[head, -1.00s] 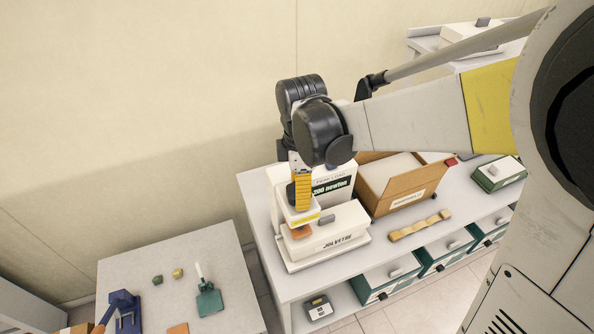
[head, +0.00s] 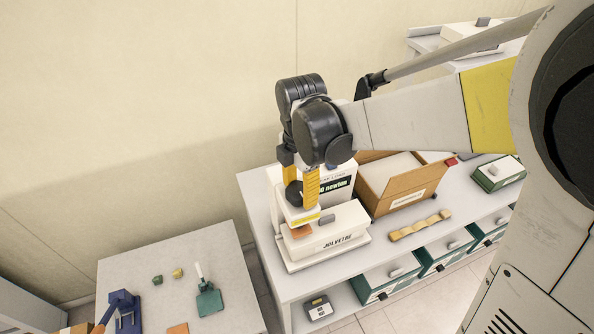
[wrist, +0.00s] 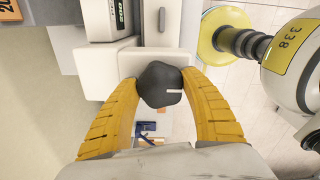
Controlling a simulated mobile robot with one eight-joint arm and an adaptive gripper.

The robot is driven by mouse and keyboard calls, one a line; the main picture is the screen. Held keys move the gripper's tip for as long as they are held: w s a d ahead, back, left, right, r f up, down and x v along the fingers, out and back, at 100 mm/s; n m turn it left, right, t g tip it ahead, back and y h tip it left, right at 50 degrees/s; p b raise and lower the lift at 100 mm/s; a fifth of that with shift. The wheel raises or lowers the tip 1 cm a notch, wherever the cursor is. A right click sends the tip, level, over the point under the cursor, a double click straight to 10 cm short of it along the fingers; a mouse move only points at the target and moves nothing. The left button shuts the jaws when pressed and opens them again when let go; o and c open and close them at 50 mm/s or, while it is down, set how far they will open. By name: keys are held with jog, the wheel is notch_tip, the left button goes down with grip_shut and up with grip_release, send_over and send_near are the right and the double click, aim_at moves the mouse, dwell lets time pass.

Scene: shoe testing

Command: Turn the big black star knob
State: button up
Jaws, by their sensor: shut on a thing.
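The big black star knob (wrist: 160,84) sits on the front of the white testing machine (head: 330,238), with a pale slot mark on its face. In the head view the knob (head: 294,193) shows as a dark piece partly hidden by the fingers. My gripper (wrist: 160,90) has its yellow fingers on both sides of the knob, shut on it. In the head view my gripper (head: 302,190) points down at the machine's top left end. An orange piece lies on the machine below it.
A brown cardboard box (head: 400,186) stands right of the machine, with a tan shoe sole (head: 420,226) in front of it. A grey table (head: 170,250) at the left holds a green tool and small blocks. Green drawers (head: 385,280) are below the bench.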

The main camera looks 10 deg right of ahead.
aim_at(300, 189)
jog(key=o, duration=1.2)
jog(key=shift+c, duration=0.2)
notch_tip(300, 189, up, 12)
jog(key=s+d+f+m+t+b, duration=0.3)
jog(key=s+d+f+m+b, duration=0.1)
jog(key=m, duration=0.7)
jog(key=s+d+f+m+t+b, duration=0.4)
jog(key=s+d+f+m, duration=0.3)
jog(key=m, duration=0.5)
jog(key=shift+d+f+m+b, duration=0.3)
jog(key=shift+d+f+b, duration=0.25)
jog(key=shift+d, duration=0.6)
